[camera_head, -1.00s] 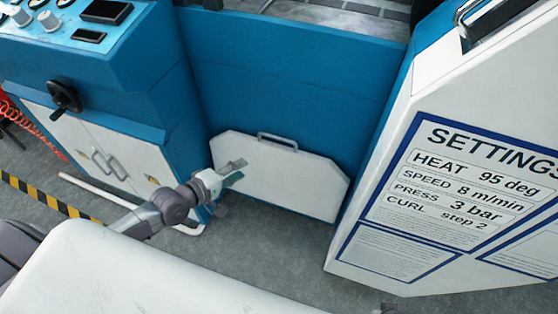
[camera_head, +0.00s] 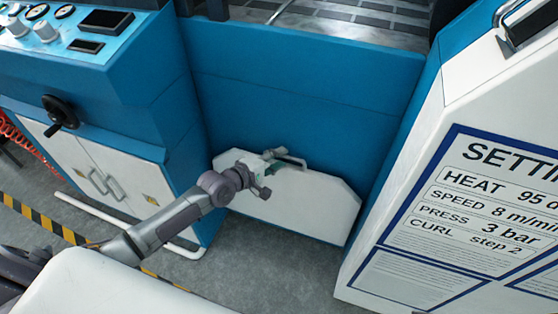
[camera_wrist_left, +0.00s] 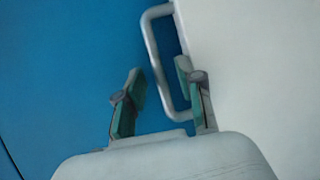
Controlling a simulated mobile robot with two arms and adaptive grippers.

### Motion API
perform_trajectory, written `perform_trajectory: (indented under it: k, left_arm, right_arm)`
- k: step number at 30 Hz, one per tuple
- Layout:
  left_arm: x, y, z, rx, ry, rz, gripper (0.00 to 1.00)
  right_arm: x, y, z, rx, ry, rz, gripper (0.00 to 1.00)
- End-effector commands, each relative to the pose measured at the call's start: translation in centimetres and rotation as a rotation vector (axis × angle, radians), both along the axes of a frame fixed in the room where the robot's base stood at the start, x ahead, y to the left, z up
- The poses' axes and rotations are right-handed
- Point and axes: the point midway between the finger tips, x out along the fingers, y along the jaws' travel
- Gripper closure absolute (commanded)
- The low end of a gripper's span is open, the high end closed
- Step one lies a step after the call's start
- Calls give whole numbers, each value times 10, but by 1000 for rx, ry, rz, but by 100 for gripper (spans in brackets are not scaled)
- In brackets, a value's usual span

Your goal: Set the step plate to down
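The step plate (camera_head: 312,205) is a white panel with cut upper corners, standing upright against the blue machine front in the head view. Its grey bar handle (camera_head: 291,160) is on its top edge and shows as a C-shaped bar in the left wrist view (camera_wrist_left: 153,50). My left gripper (camera_head: 276,157) is at the left part of the handle and hides some of it. In the left wrist view the two green-padded fingers (camera_wrist_left: 159,72) are apart, with the handle bar appearing between them; contact cannot be told. My right gripper is not in view.
A white board with settings text (camera_head: 455,190) stands at the right. A blue cabinet with white doors (camera_head: 110,175) and a handwheel (camera_head: 60,115) is at the left. A white floor rail (camera_head: 130,228) runs before it. Grey floor (camera_head: 270,262) is bare below the plate.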

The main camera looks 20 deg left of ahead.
Motion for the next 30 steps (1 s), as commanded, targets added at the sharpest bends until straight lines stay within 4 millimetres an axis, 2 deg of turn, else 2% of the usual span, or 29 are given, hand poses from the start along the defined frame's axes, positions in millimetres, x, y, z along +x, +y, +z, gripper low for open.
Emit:
perform_trajectory:
  k: [10, 17, 30]
  left_arm:
    - [4, -2, -1, 0, 0, 0, 63]
    - [4, -2, -1, 0, 0, 0, 99]
    - [2, -2, -2, 0, -4, 0, 100]
  right_arm:
    - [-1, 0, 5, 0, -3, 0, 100]
    - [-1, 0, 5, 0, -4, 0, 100]
    - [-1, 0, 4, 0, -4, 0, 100]
